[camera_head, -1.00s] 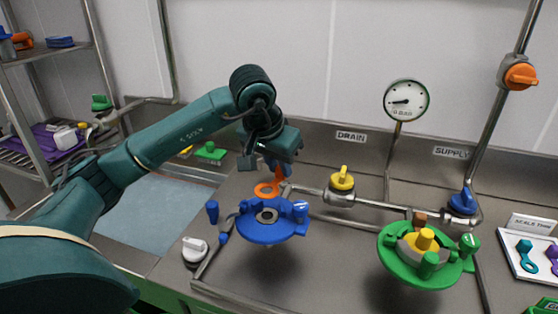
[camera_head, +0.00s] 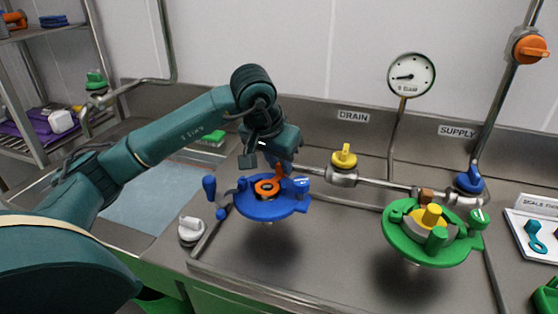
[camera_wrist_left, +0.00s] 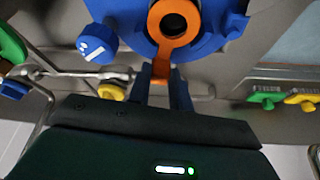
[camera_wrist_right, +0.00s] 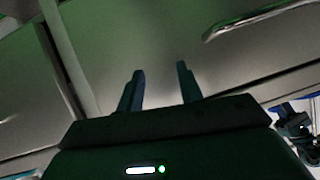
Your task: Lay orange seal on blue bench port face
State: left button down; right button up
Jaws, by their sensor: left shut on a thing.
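The orange seal (camera_head: 277,189) is a ring with a tab. It also shows in the left wrist view (camera_wrist_left: 161,62). My left gripper (camera_head: 281,171) is shut on the tab, and its fingers straddle it in the left wrist view (camera_wrist_left: 161,82). The ring is over the middle of the blue bench port (camera_head: 280,209), its opening roughly around the central bore. I cannot tell whether the ring touches the face. The blue port also fills the top of the left wrist view (camera_wrist_left: 225,30). My right gripper (camera_wrist_right: 160,70) is open and empty, and out of the head view.
A green port (camera_head: 420,252) with a yellow centre stands to the right. A pipe with a yellow valve (camera_head: 344,155) runs behind. Blue swing handles (camera_head: 210,187) flank the blue port. A white knob (camera_head: 191,230) is at front left. A gauge (camera_head: 411,75) stands behind.

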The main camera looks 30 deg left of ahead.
pick_arm(q)
jog(key=shift+f+b, duration=0.45)
jog(key=shift+f, duration=0.05)
jog(key=c, duration=1.2)
grip_release()
jog(key=v, duration=1.3)
jog(key=shift+r, duration=0.15)
